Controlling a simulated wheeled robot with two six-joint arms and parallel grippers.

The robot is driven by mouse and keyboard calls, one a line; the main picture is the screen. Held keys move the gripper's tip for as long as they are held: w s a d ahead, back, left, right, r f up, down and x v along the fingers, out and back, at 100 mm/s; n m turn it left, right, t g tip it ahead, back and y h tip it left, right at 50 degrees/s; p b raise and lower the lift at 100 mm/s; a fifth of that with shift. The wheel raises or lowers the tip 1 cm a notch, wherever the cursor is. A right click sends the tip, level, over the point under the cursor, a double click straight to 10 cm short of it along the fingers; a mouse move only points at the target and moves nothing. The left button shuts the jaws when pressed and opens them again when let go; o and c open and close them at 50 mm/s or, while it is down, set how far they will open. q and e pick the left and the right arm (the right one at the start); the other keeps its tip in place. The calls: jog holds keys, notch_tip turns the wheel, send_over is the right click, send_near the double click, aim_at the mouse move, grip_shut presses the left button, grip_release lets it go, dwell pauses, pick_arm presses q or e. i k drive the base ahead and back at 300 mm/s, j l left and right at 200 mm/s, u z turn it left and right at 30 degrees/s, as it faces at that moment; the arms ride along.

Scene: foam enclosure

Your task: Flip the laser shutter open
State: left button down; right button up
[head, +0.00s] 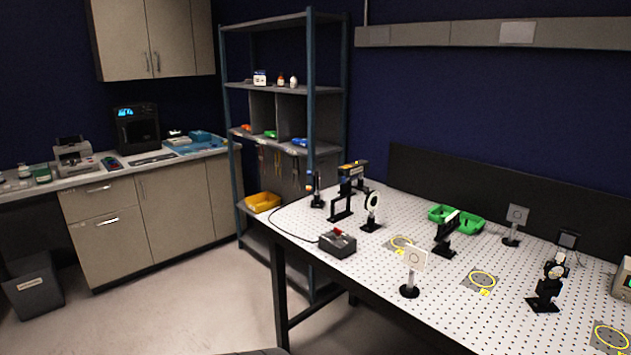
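The perforated white optical table (385,262) stands at the right with several black mounts on it. No part is clearly readable as the laser shutter. A black mount with a slanted dark plate (446,228) stands mid-table and may be it; I cannot tell whether it is open or shut. A dark box with a red knob (338,243) lies near the left edge with a cable. Neither of my grippers is in view.
Green bins (457,218) sit toward the back. Yellow rings (482,280) mark grey plates. A blue-post shelf (313,150) stands behind the table.

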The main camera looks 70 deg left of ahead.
aim_at(344, 187)
jog(key=u, duration=2.1)
jog(key=i+j, duration=0.25)
jog(key=i, duration=0.2)
jog(key=i+j+u, duration=0.15)
jog(key=i, duration=0.3)
jog(key=i+j, duration=0.3)
jog(key=i, duration=0.2)
jog(key=i+j+u, duration=0.15)
jog(key=i, duration=0.3)
